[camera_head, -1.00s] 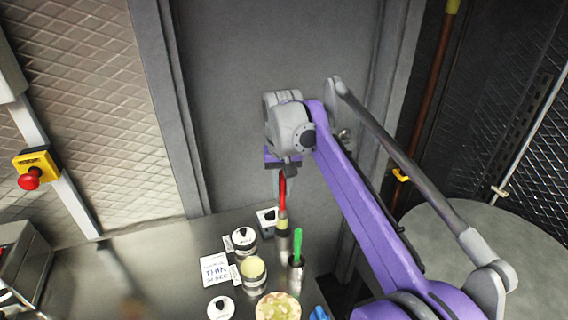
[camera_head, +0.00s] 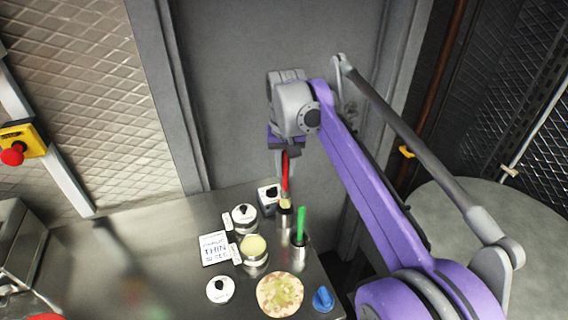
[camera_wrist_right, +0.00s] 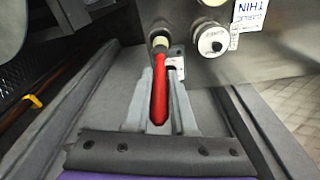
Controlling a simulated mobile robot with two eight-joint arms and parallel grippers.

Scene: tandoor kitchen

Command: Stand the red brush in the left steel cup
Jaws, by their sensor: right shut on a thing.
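The red brush (camera_head: 286,180) is upright in the head view, with its pale end down at the mouth of the left steel cup (camera_head: 284,222). How deep it sits in the cup is hard to tell. My right gripper (camera_head: 284,157) is above, shut on the upper part of the red handle. In the right wrist view the red handle (camera_wrist_right: 160,95) lies between the two grey fingers, pale end pointing away. The other steel cup (camera_head: 298,258) stands just in front and to the right, with a green-handled brush (camera_head: 301,225) in it. My left gripper is not in view.
Close left of the cups are lidded jars (camera_head: 244,217), an open jar of pale yellow contents (camera_head: 254,246) and a printed card (camera_head: 214,248). A round topped flatbread (camera_head: 280,294) and a blue object (camera_head: 323,299) lie in front. The steel counter (camera_head: 150,265) is clearer further left.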

